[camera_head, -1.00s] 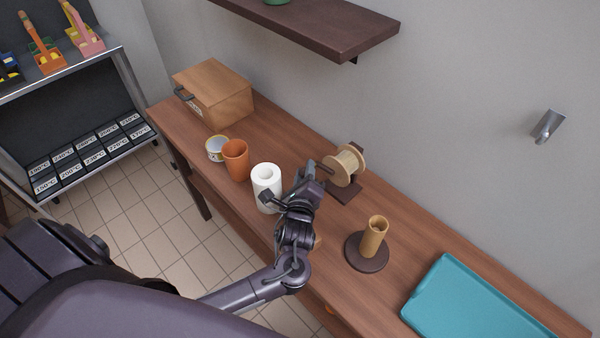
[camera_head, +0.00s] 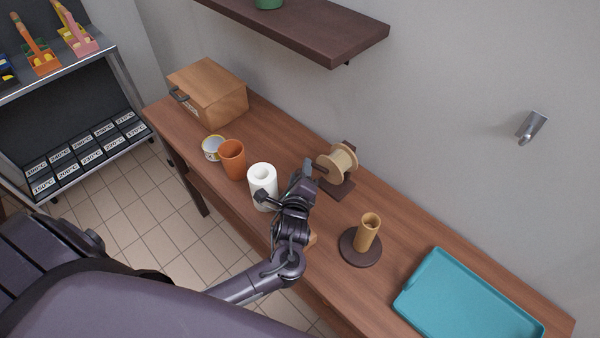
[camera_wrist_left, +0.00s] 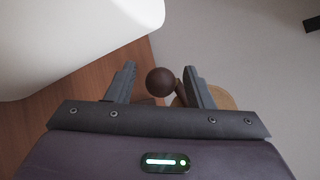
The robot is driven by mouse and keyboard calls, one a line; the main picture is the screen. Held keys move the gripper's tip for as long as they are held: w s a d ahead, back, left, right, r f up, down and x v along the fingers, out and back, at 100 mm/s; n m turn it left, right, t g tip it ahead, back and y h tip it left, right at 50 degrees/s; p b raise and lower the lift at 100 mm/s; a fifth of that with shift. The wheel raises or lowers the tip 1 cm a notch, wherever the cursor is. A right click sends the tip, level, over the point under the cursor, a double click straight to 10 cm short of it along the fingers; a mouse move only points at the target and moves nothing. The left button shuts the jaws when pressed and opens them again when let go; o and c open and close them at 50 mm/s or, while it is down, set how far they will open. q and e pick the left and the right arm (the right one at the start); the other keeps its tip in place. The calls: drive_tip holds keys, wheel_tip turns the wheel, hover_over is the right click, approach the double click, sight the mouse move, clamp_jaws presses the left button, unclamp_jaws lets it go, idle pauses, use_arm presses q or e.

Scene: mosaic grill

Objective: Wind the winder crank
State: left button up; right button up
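The winder (camera_head: 338,163) is a pale wooden spool on a dark stand, on the wooden counter in the head view. Its crank ends in a dark brown round knob (camera_wrist_left: 160,82), which shows in the left wrist view between the fingertips. My left gripper (camera_head: 305,173) is just left of the spool. In the left wrist view the left gripper (camera_wrist_left: 159,70) is open, with one finger on each side of the knob. The right finger is nearer to the knob; I cannot tell whether it touches. In the head view my gripper hides most of the crank. My right gripper is not in view.
A white roll (camera_head: 262,180) stands close left of my gripper. An orange cup (camera_head: 232,158), a small tin (camera_head: 212,147) and a wooden box (camera_head: 210,95) are farther left. A round holder (camera_head: 361,245) and a teal tray (camera_head: 468,302) lie right. A dark shelf (camera_head: 310,30) hangs above.

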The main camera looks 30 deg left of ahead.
use_arm(q)
drive_tip(key=v, duration=0.7)
drive_tip(key=shift+s+b, duration=0.35)
drive_tip(key=shift+d, duration=0.1)
